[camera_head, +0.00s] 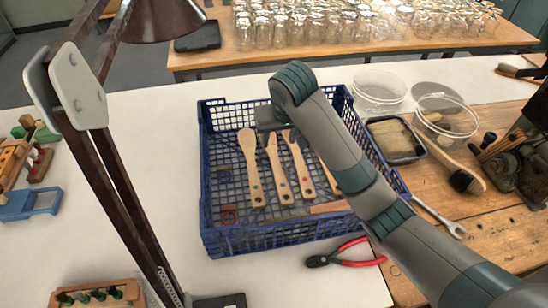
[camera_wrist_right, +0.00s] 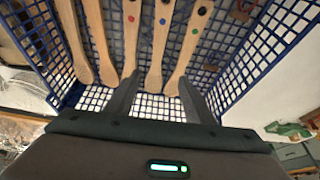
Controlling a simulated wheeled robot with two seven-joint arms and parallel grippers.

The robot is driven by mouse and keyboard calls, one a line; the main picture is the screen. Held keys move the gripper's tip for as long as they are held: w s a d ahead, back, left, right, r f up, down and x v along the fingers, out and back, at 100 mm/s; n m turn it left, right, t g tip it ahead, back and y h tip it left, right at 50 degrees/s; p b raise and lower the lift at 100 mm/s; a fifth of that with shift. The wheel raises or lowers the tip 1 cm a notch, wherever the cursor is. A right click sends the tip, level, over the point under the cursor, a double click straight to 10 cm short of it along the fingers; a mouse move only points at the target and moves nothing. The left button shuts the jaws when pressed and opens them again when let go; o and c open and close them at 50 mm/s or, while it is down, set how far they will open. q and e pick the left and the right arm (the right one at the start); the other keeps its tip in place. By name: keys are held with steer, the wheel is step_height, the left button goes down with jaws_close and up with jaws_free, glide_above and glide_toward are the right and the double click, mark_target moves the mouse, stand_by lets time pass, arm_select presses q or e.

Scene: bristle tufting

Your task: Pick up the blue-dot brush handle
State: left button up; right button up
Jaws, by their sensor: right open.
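The blue-dot brush handle (camera_head: 276,168) is pale wood and lies in the blue mesh crate (camera_head: 225,243), between the green-dot handle (camera_head: 249,165) and the red-dot handle (camera_head: 298,165). My right gripper (camera_head: 268,122) is open and empty above the far ends of these handles, and the arm hides part of the crate. In the right wrist view, the blue-dot handle (camera_wrist_right: 159,45) runs into the gap between the open fingers (camera_wrist_right: 158,95), and the green-dot handle (camera_wrist_right: 187,45) ends close by, nearer the right finger. The red-dot handle (camera_wrist_right: 130,40) is near the left finger. My left gripper is not in view.
Another handle (camera_head: 327,207) lies at the crate's near right. Right of the crate are a dark tray (camera_head: 397,140), clear bowls (camera_head: 380,88), a brush (camera_head: 465,180) and a wrench (camera_head: 440,218). Red pliers (camera_head: 350,260) lie in front. A lamp (camera_head: 75,85) stands left.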

steer(key=p, duration=0.2)
glide_toward(275, 161)
steer(key=shift+a+f, duration=0.35)
steer(key=shift+f, duration=0.25)
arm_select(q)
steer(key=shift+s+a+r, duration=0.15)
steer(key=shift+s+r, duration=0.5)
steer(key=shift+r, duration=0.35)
arm_select(e)
steer(key=shift+w+a+f, duration=0.1)
steer(key=shift+w+f, duration=0.15)
steer(key=shift+f, duration=0.4)
steer(key=shift+w+f+p, duration=0.3)
steer(key=shift+f+p, duration=0.15)
steer(key=shift+f, duration=0.05)
steer(key=shift+w+d+f+p, duration=0.1)
steer(key=shift+w+f+p, duration=0.15)
steer(key=shift+f, duration=0.35)
steer(key=shift+w+d+f+p, duration=0.15)
steer(key=shift+w+f, duration=0.2)
steer(key=shift+f, duration=0.3)
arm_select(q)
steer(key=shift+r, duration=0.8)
arm_select(e)
steer(key=shift+w+a+f, duration=0.15)
steer(key=shift+w+f, duration=0.1)
steer(key=shift+f, duration=0.35)
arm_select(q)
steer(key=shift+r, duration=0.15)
